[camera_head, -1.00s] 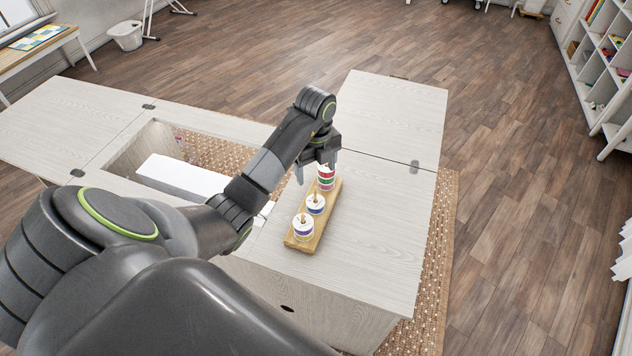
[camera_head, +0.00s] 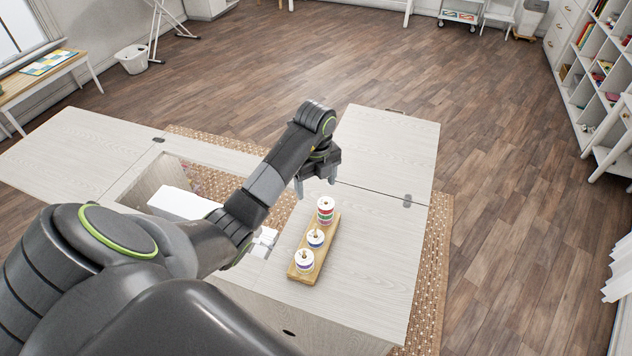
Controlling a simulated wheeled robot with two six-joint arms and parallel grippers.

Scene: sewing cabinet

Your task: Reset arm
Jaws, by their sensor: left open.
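My left gripper (camera_head: 316,185) points down above the cabinet top, just behind and above the far end of the spool rack. Its two fingers are apart with nothing between them. The wooden spool rack (camera_head: 322,257) lies on the pale cabinet top (camera_head: 367,262) and bears spools on pegs. The far peg has a stack of coloured spools (camera_head: 325,211) with a white top. My right gripper is out of view.
The cabinet has an open well with a white sewing machine (camera_head: 182,203) in it, partly behind my left arm. The cabinet top right of the rack is clear.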

